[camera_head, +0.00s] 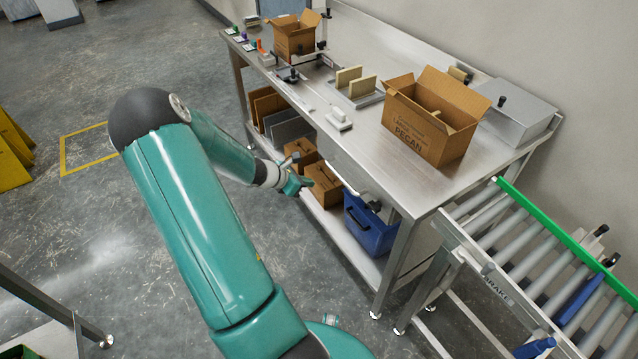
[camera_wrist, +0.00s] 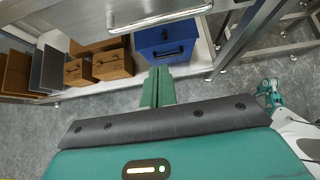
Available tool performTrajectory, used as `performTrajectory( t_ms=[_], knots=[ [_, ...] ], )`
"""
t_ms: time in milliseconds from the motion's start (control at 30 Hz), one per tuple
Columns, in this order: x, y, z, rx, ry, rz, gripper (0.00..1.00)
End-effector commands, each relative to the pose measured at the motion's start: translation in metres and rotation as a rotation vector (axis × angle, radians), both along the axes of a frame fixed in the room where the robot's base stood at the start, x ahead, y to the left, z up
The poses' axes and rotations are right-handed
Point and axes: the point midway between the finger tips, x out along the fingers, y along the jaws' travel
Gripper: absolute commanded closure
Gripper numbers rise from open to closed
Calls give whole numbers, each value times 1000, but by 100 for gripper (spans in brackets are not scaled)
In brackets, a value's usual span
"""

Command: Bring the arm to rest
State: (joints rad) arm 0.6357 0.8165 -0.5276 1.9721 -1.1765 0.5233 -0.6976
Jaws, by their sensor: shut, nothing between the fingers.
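My teal arm reaches out over the open floor toward the steel bench (camera_head: 385,150). My gripper (camera_head: 304,183) hangs by the front of the bench, in front of the cardboard boxes (camera_head: 325,187) on its lower shelf. In the wrist view, my gripper's fingers (camera_wrist: 158,86) are together with nothing between them. They point toward the blue bin (camera_wrist: 165,40) on the lower shelf. Whether the fingertips touch anything there is hard to tell; I see no clear contact.
On the bench top are an open pecan carton (camera_head: 415,133), another open carton (camera_head: 294,38) and a grey metal box (camera_head: 515,110). A roller conveyor (camera_head: 490,268) with a green rail adjoins at right. Yellow items (camera_head: 12,150) stand at far left. The floor left of my arm is largely clear.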

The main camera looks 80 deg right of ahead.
Motion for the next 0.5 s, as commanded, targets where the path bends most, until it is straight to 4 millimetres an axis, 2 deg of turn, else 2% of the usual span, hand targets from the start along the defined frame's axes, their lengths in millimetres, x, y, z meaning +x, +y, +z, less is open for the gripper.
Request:
performTrajectory(
  t_ms=[200, 500],
  knots=[
    [17, 16, 19, 1, -1, 1, 100],
    [19, 19, 21, 2, 0, 1, 100]
  ],
)
